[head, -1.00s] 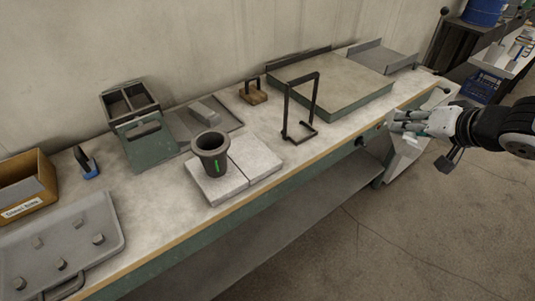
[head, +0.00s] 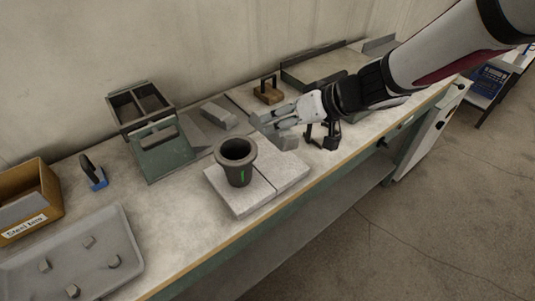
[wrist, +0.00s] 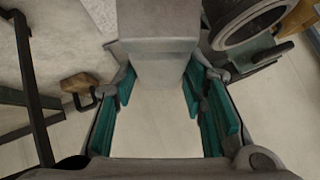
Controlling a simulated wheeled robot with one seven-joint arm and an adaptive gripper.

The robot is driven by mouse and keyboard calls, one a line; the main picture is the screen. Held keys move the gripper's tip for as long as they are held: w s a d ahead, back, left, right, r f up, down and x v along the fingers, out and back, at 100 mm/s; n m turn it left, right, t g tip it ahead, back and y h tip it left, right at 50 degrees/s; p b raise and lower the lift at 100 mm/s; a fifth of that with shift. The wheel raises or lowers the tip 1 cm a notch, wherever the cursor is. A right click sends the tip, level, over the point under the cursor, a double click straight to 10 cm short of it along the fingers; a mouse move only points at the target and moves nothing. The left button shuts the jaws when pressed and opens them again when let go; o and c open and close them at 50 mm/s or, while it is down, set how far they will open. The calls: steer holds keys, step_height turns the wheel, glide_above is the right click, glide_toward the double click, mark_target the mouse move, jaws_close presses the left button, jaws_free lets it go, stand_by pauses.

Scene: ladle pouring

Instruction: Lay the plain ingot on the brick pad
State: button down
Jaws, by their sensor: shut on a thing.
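My gripper (head: 274,119) is over the middle of the bench, and its teal pads (wrist: 158,100) are shut on a plain grey ingot (wrist: 160,62) in the wrist view. In the head view a grey block, likely this ingot (head: 288,141), shows just below the fingers, near the pad's back right corner. The brick pad (head: 285,172) is two pale slabs side by side. A dark crucible (head: 238,165) with a green mark stands upright on the left slab; the right slab looks bare. Whether the ingot touches the pad I cannot tell.
A grey block (head: 219,115) lies on the tray behind the pad. A wooden block with a black handle (head: 268,92) stands behind my gripper. A black frame (head: 325,137) stands to the right, partly hidden by my arm.

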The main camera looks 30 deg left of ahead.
step_height(320, 180, down, 8)
steer(key=b, duration=0.2)
steer(key=shift+r+b, duration=0.25)
steer(key=shift+b, duration=0.05)
steer(key=shift+f, duration=0.1)
steer(key=c, duration=1)
jaws_free()
steer(key=p+v, duration=0.3)
steer(key=v, duration=0.9)
steer(key=shift+w+d, duration=0.1)
steer(key=shift+w, duration=0.05)
